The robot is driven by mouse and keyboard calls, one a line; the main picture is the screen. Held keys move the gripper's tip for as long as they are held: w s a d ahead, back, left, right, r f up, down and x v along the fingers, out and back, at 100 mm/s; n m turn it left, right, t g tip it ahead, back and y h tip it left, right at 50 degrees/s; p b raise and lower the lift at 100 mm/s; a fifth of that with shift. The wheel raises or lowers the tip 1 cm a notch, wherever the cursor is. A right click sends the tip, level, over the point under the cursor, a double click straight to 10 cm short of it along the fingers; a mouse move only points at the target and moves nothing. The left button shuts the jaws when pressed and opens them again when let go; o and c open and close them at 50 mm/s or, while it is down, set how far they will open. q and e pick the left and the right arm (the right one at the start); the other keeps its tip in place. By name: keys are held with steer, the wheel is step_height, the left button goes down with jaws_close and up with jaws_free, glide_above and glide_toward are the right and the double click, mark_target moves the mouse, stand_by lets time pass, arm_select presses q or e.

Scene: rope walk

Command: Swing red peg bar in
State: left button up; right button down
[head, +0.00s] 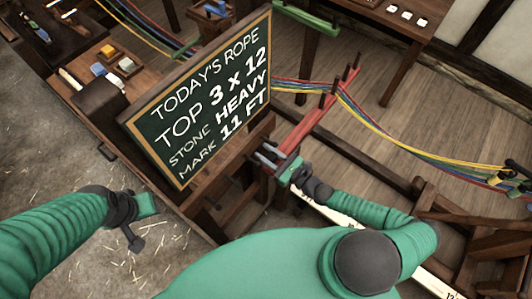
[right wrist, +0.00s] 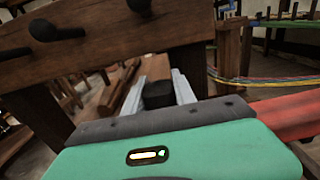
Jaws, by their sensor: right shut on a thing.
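The red peg bar (head: 316,112), with several dark upright pegs, slants from beside the blackboard toward the back right in the head view. It also shows at the right edge of the right wrist view (right wrist: 289,114). My right gripper (head: 266,156) is at the bar's near end. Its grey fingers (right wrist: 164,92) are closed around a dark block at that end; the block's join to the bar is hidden. My left gripper (head: 148,203) is at the lower left, away from the bar, over the floor; its fingers are too unclear to tell their state.
A blackboard (head: 205,95) with rope writing stands just left of the right gripper. Colored ropes (head: 400,142) run behind it and past the bar to the right. A side table (head: 392,18) stands at the back right. Wooden beams surround the right arm; the straw-strewn floor at left is open.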

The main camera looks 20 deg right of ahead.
steer(key=shift+a+r, duration=0.1)
steer(key=shift+r, duration=0.15)
steer(key=c, duration=1.4)
jaws_free()
steer(key=shift+w, duration=0.1)
steer(key=o, duration=0.3)
steer(key=shift+f, duration=0.1)
steer(key=shift+o, duration=0.4)
steer(key=shift+w+d+f, duration=0.1)
steer(key=shift+d+f, duration=0.05)
steer(key=shift+d, duration=0.05)
steer(key=shift+a, duration=0.1)
steer(key=shift+s, duration=0.25)
steer(key=b+v, duration=0.3)
steer(key=v, duration=1.3)
steer(key=shift+d+b, duration=0.35)
steer(key=shift+b, duration=0.05)
